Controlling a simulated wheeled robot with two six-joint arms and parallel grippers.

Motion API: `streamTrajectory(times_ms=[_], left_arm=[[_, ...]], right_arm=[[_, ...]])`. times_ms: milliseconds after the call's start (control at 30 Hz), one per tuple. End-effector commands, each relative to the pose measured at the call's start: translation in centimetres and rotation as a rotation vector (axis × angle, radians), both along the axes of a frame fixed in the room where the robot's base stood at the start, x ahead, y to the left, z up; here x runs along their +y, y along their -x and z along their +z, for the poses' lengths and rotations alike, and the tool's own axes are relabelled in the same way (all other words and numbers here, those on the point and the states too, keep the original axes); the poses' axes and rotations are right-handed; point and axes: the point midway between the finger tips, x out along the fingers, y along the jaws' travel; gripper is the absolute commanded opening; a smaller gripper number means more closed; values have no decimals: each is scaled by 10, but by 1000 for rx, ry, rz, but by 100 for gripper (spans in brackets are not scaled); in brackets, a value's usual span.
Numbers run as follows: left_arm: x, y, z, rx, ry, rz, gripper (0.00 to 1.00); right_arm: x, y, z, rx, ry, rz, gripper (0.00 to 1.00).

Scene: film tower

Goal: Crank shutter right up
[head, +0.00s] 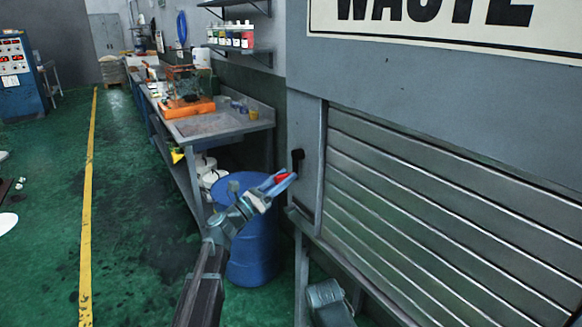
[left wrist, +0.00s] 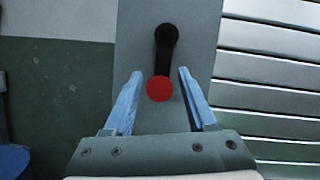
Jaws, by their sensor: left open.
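The shutter (head: 440,215) is a panel of grey horizontal slats under a sign reading "WASTE". Slats fill the part of the opening that I see. They also show at the right of the left wrist view (left wrist: 268,75). On the post left of it is a crank with a black hub (head: 297,156) and a red knob (head: 282,176). In the left wrist view the black arm hangs down from the hub (left wrist: 166,36) to the red knob (left wrist: 159,89). My left gripper (left wrist: 159,72) is open, its blue fingers on either side of the knob, with gaps showing. My right gripper's fingers are not visible.
A blue barrel (head: 252,245) stands behind and below my left gripper. A workbench (head: 235,122) with an orange tray (head: 187,107) runs along the wall, with bottles on a shelf above. A ledge (head: 350,265) runs below the shutter. Green floor left of the yellow line (head: 88,180) is mostly clear.

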Motion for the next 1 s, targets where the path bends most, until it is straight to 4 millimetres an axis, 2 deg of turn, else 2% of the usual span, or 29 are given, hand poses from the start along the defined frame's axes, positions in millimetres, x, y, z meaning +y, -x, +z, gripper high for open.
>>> streamTrajectory(times_ms=[233, 633, 933, 1000], left_arm=[[-18, -16, 10, 0, -1, -1, 57], [-22, -18, 11, 0, -1, 0, 55], [-21, -18, 11, 0, 0, 1, 1], [-21, -19, 11, 1, 0, 2, 0]], right_arm=[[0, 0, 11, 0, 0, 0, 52], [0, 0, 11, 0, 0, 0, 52], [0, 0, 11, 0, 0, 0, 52], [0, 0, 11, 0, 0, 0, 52]])
